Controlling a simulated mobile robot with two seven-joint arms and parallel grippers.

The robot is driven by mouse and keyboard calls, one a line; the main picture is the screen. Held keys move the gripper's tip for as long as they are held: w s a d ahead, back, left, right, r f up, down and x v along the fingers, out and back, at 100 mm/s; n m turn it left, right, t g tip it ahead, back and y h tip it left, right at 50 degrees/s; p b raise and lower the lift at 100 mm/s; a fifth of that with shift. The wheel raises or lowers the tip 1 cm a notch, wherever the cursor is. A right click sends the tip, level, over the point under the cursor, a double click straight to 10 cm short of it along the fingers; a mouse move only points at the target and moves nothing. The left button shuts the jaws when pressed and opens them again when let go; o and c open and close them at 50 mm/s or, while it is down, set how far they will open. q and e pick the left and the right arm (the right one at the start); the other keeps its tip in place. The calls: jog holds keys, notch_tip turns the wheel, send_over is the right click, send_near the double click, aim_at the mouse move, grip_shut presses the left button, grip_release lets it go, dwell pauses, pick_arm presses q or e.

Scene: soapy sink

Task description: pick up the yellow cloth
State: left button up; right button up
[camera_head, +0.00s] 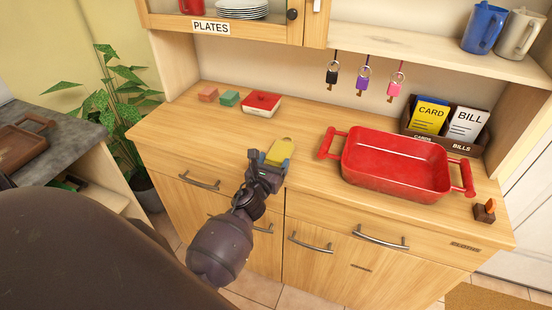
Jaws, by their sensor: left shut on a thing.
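The yellow cloth (279,151) is a small flat yellow piece at the front of the wooden counter, left of the red basin. My left gripper (275,160) reaches up to it from below and is shut on it, with fingers on both sides. The gripper hides the cloth's near end. I cannot tell whether the cloth touches the counter. My right gripper is not in view.
A red basin (349,174) with side handles stands right of the gripper. A salmon block (208,94), a green block (229,98) and a red dish (261,103) stand behind. Keys (362,84) hang under the shelf. The counter's left front is clear.

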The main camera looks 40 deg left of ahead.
pick_arm(q)
notch_tip(320, 180, up, 20)
jog(key=p, duration=0.7)
